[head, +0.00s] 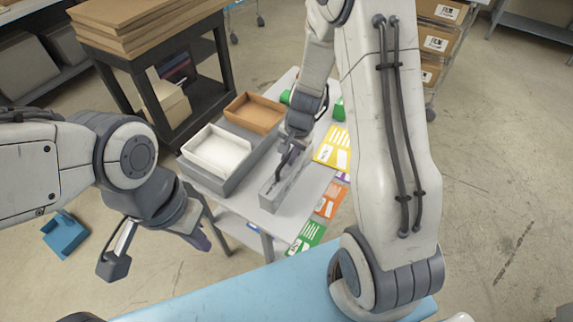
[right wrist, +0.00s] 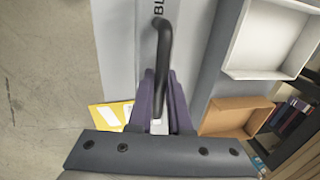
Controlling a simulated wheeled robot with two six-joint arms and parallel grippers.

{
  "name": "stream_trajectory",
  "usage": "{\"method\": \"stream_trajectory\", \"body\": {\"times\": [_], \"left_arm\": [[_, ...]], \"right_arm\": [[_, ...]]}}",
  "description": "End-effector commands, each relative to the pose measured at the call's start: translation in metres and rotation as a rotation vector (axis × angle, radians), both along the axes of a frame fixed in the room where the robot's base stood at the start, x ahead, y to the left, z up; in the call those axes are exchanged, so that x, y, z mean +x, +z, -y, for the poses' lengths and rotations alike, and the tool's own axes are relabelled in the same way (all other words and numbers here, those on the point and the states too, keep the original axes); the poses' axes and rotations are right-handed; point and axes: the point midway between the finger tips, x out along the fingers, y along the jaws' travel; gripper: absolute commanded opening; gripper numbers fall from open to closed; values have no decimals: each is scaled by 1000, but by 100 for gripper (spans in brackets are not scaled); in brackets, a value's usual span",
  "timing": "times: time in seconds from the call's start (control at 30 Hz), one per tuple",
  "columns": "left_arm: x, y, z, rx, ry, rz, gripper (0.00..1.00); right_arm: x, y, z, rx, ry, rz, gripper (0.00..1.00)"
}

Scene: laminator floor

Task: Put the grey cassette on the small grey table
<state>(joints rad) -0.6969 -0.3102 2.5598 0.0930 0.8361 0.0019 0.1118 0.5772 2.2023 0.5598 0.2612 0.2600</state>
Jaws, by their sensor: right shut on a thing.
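The grey cassette (head: 284,191) is a long, narrow grey box with a dark loop handle (right wrist: 164,60) and black lettering on its top. It is over the small grey table (head: 312,192), beside the tray stand; I cannot tell whether its base touches the tabletop. My right gripper (head: 289,157) is above the cassette. In the right wrist view, its purple fingers (right wrist: 161,98) are shut on the handle. My left gripper (head: 203,238) hangs empty in front of the table's left side; its finger gap is not clear.
A white tray (head: 217,150) and a brown tray (head: 254,112) stand on a grey stand left of the cassette. Yellow (head: 334,147), orange (head: 330,201) and green (head: 307,237) cards lie along the right side. A blue surface (head: 235,294) is in front. A dark rack stands behind left.

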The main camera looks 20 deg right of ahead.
Motion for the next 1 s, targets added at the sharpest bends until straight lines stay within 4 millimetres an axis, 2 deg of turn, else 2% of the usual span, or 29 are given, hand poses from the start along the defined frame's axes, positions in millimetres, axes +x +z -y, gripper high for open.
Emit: {"method": "stream_trajectory", "body": {"times": [0.17, 0.4, 0.87, 0.9, 0.97, 1.0], "left_arm": [[0, -3, 0, 0, 0, 0, 0], [0, -20, 0, 0, -1, 0, 0], [0, -25, 0, 1, -1, -1, 0], [0, -24, 0, 1, -1, -1, 0], [0, -24, 0, 1, -1, -1, 0], [0, -24, 0, 0, -1, 0, 0]], "right_arm": [[-1, -10, -11, -1, 2, 1, 0], [-1, -44, -11, -1, 0, 1, 0], [0, -51, -10, -1, 1, 2, 0], [-1, -50, -10, -1, 1, 1, 25], [-1, -50, -10, -1, 1, 1, 47], [-1, -50, -10, -1, 1, 1, 47]]}}
